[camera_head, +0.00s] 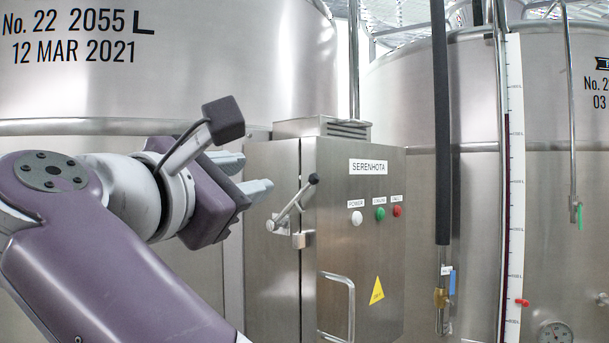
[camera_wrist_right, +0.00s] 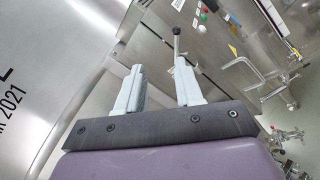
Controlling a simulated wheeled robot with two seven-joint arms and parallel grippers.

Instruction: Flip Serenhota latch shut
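The steel cabinet labelled SERENHOTA (camera_head: 377,235) stands in the middle of the head view. Its latch is a metal lever (camera_head: 292,205) with a black knob at the door's left edge. The lever tilts up to the right from its pivot, above a small metal bracket (camera_head: 303,239). My right gripper (camera_head: 254,172) is left of the lever, apart from it, with its two grey fingers spread and nothing between them. In the right wrist view the open fingers (camera_wrist_right: 159,68) point toward the lever (camera_wrist_right: 176,42), which shows beyond the right finger's tip. My left gripper is not in view.
Large steel vats stand behind on the left (camera_head: 290,60) and right (camera_head: 470,180). The cabinet door has a bar handle (camera_head: 350,305), a white button and green and red ones. A dark hose (camera_head: 441,130) and a level gauge (camera_head: 516,190) stand right of the cabinet.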

